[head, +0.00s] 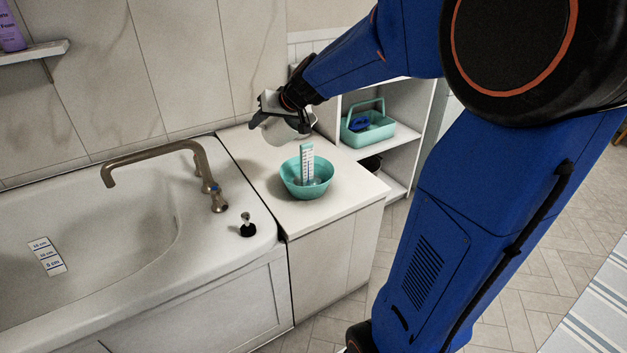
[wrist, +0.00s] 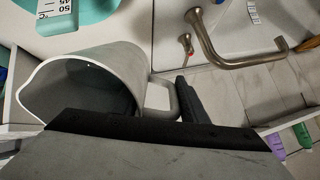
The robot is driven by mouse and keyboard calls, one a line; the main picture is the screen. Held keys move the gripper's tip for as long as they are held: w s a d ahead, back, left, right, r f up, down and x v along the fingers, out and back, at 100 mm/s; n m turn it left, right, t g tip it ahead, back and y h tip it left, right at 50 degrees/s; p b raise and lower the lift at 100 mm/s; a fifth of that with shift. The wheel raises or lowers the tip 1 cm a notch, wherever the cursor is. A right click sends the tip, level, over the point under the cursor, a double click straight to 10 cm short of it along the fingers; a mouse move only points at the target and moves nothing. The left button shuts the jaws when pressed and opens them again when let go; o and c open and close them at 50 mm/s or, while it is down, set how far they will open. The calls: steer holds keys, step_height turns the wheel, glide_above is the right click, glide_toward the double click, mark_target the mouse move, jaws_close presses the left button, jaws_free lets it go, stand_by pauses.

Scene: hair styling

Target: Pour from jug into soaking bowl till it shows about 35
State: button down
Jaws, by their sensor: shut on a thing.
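A grey jug (head: 282,132) is held by my gripper (head: 292,112) behind and slightly left of the soaking bowl, above the white counter. In the wrist view the jug (wrist: 115,68) shows its open mouth and dark inside; its handle (wrist: 160,96) lies by a black finger. How much water is inside I cannot tell, and no stream shows. The teal soaking bowl (head: 291,180) stands on the counter with an upright white scale strip (head: 307,162) in it. The wrist view shows part of the bowl (wrist: 97,10) and the strip (wrist: 57,13), marked 50, 45 and °C. The head view reading is too small.
The bathtub (head: 262,228) with a bronze tap (head: 150,152) and a black plug (head: 247,229) is left of the counter (head: 338,205). A shelf (head: 400,140) with a teal caddy (head: 372,128) stands behind right. The counter front is clear.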

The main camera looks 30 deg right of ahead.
steer(key=shift+s+d+t+y, duration=0.15)
steer(key=shift+t+y, duration=0.1)
steer(key=shift+t, duration=0.25)
steer(key=shift+s+a+t+y, duration=0.1)
steer(key=shift+t+y, duration=0.15)
steer(key=shift+t, duration=0.25)
stand_by(0.8)
steer(key=shift+r, duration=0.1)
stand_by(0.5)
steer(key=shift+s+d+r+t, duration=0.1)
steer(key=shift+s+r+t, duration=0.15)
steer(key=shift+t, duration=0.35)
steer(key=shift+w+f+g+h, duration=0.2)
steer(key=shift+w+g+h, duration=0.15)
steer(key=shift+g, duration=0.65)
steer(key=shift+w+f+g, duration=0.1)
steer(key=shift+g, duration=0.4)
steer(key=shift+w+a+f+g+h, duration=0.2)
steer(key=shift+w+f+g+h, duration=0.15)
steer(key=shift+f+g, duration=0.45)
steer(key=shift+w+a+f+g+h, duration=0.15)
steer(key=shift+w+f+g+h, duration=0.2)
steer(key=shift+f+g, duration=0.4)
